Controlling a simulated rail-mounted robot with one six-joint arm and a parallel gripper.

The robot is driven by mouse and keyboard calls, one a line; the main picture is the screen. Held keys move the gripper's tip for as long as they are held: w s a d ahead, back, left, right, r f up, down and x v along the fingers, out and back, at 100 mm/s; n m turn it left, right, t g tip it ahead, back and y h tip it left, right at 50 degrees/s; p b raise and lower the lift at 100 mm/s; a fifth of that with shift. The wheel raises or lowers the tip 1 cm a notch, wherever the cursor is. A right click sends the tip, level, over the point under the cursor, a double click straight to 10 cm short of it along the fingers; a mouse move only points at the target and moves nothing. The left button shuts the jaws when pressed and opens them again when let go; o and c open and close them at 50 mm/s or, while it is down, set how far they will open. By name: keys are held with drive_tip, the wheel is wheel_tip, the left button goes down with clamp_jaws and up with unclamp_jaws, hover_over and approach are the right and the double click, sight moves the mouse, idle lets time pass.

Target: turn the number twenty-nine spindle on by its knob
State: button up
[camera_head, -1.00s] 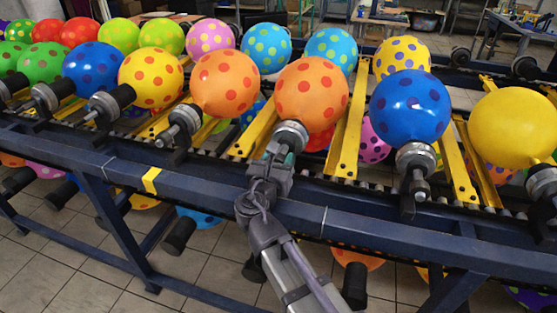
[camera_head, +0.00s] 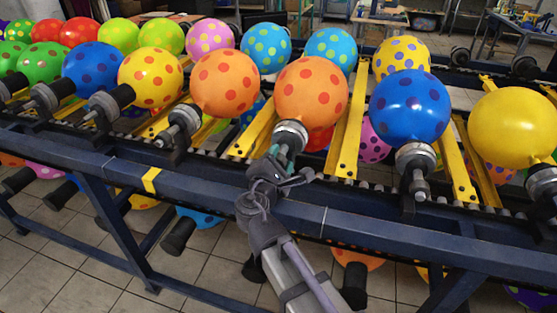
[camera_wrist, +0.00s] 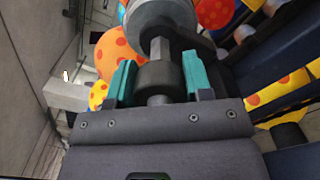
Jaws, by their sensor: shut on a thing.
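An orange balloon with red dots (camera_head: 311,92) sits on a spindle (camera_head: 291,134) near the middle of the front row in the head view. No number is legible on any spindle. My gripper (camera_head: 278,160) is at the near end of this spindle. In the wrist view, my gripper's two teal fingers (camera_wrist: 157,80) stand on either side of the dark round knob (camera_wrist: 156,76) and are shut on it. The grey spindle body (camera_wrist: 160,14) is just beyond the knob. The fingers partly hide the knob's sides.
A blue balloon (camera_head: 410,106) on its spindle stands to the right, and another orange dotted balloon (camera_head: 225,83) to the left. Yellow bars (camera_head: 352,115) lie between spindles. A dark blue rail (camera_head: 250,207) runs along the front, below my wrist.

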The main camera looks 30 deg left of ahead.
drive_tip(key=m, duration=0.5)
drive_tip(key=shift+m, duration=0.3)
idle(0.4)
drive_tip(key=o, duration=0.9)
drive_tip(key=shift+s, duration=0.1)
drive_tip(key=v, duration=1)
drive_tip(key=shift+s+d, duration=0.15)
drive_tip(key=shift+s, duration=0.2)
